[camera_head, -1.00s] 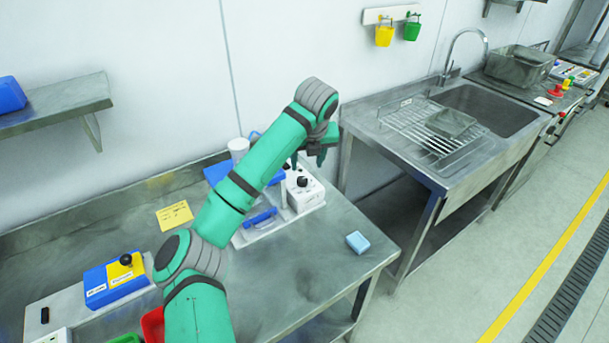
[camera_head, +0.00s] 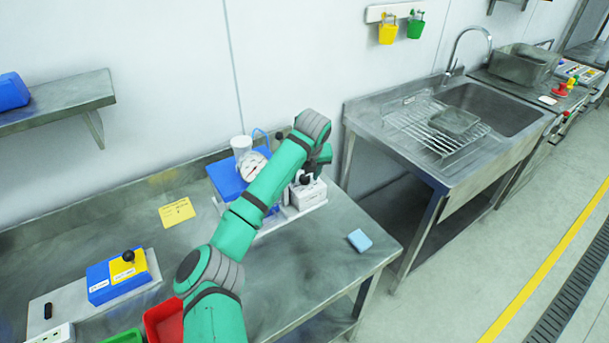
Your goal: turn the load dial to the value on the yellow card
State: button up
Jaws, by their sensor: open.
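The yellow card (camera_head: 176,212) lies flat on the steel bench; its writing is too small to read. A white box (camera_head: 309,193) with a black knob (camera_head: 306,179) stands at the bench's back right; I take this knob for the load dial, but its label cannot be read. My gripper (camera_head: 318,172) points down at this box, close to the knob and mostly hidden behind my wrist. It is open; whether the fingers touch the knob cannot be told. A blue unit with a round white gauge (camera_head: 253,165) stands left of the box, partly behind my arm.
A blue box (camera_head: 112,280) with a yellow panel and black knob sits at the bench's left. A red bin (camera_head: 163,322) and a green bin (camera_head: 124,338) are at the front. A light-blue sponge (camera_head: 360,240) lies near the right edge. A sink (camera_head: 490,108) stands further right.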

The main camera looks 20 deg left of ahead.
jog(key=c, duration=1)
jog(key=shift+d, duration=0.1)
jog(key=shift+m, duration=0.3)
jog(key=m, duration=0.1)
jog(key=m+h, duration=0.1)
jog(key=shift+a+r+m, duration=0.1)
jog(key=shift+a+m, duration=0.15)
jog(key=shift+m, duration=0.15)
jog(key=m+h, duration=0.2)
jog(key=m, duration=0.3)
jog(key=shift+a, duration=0.15)
jog(key=m+h, duration=0.2)
jog(key=m, duration=0.3)
jog(key=shift+w+a, duration=0.1)
jog(key=shift+w+m+g+h, duration=0.1)
jog(key=shift+m+g+h, duration=0.25)
jog(key=shift+m, duration=0.7)
jog(key=shift+m+g+h, duration=0.25)
jog(key=shift+m+g, duration=0.2)
jog(key=shift+m, duration=0.6)
